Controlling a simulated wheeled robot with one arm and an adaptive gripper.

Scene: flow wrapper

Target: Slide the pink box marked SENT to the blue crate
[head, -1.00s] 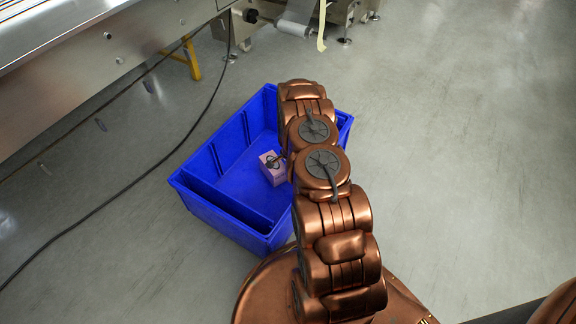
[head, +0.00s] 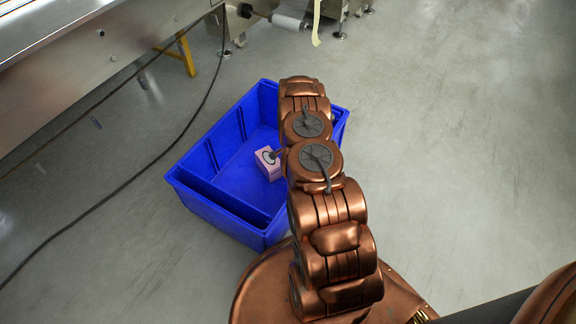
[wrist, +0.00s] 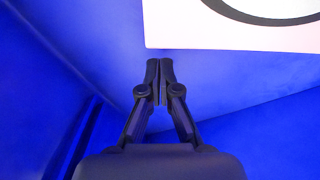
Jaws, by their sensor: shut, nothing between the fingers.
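The pink box (head: 268,164) is inside the blue crate (head: 225,220), near the middle of its floor in the head view. A dark ring mark shows on its top; the word SENT cannot be read. In the wrist view the pale box face (wrist: 240,35) fills the top right, with part of a black ring. My gripper (wrist: 162,70) is shut and empty, its tips just below the edge of that face. Whether they touch it cannot be told. In the head view my arm hides the crate's right part and most of the gripper.
A steel machine (head: 85,55) stands at the upper left, with a yellow leg (head: 186,54). A black cable (head: 135,178) runs over the floor left of the crate. A white roll (head: 290,23) is at the top. The floor on the right is clear.

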